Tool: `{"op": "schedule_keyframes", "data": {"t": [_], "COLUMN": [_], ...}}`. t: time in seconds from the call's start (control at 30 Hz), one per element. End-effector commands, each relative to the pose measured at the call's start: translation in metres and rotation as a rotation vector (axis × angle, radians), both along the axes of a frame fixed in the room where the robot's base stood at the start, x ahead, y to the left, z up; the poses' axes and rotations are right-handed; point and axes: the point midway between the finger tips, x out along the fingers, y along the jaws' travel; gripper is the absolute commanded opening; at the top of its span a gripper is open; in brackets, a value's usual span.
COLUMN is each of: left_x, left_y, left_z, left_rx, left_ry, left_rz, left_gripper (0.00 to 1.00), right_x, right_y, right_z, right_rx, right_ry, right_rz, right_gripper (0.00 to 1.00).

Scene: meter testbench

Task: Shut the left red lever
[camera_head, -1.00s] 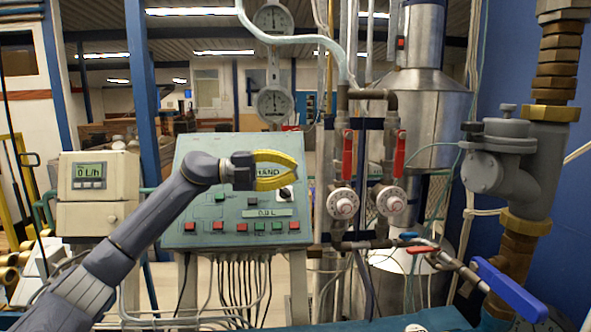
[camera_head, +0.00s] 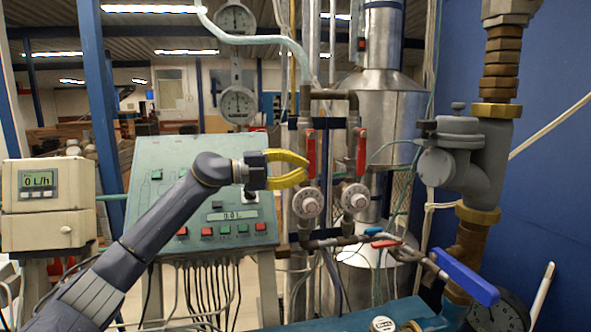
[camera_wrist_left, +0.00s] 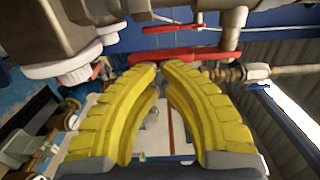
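The left red lever (camera_head: 309,153) stands upright on the left pipe, above a round white dial, in the head view. In the wrist view it is a red bar (camera_wrist_left: 200,59) lying across the picture just beyond my fingertips. My left gripper (camera_head: 306,169) has its yellow fingers pointing right, with the tips at the lever's lower part. The fingers are apart, with a narrow gap at the tips (camera_wrist_left: 162,66). They are not closed around the lever, and I cannot tell whether they touch it. My right gripper is not in view.
The right red lever (camera_head: 361,152) stands upright on the neighbouring pipe. White dials (camera_head: 307,203) sit below the levers. The green control panel (camera_head: 160,160) is behind my left arm. A blue-handled valve (camera_head: 466,277) and grey pipe fitting (camera_head: 455,150) are at right.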

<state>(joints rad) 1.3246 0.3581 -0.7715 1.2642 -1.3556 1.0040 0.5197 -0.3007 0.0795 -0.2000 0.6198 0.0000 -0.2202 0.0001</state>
Motion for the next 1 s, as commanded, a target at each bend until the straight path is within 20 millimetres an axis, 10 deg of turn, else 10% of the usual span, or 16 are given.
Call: {"op": "schedule_keyframes", "data": {"t": [1.0], "left_x": [0.0023], "left_y": [0.0023], "left_z": [-0.0043], "left_rx": [-0.12], "left_ry": [-0.028], "left_rz": [0.016], "left_gripper": [0.0], "right_x": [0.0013], "right_y": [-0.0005], "right_z": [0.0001], "right_rx": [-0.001], "right_ry": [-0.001], "right_rz": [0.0], "right_gripper": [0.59]}}
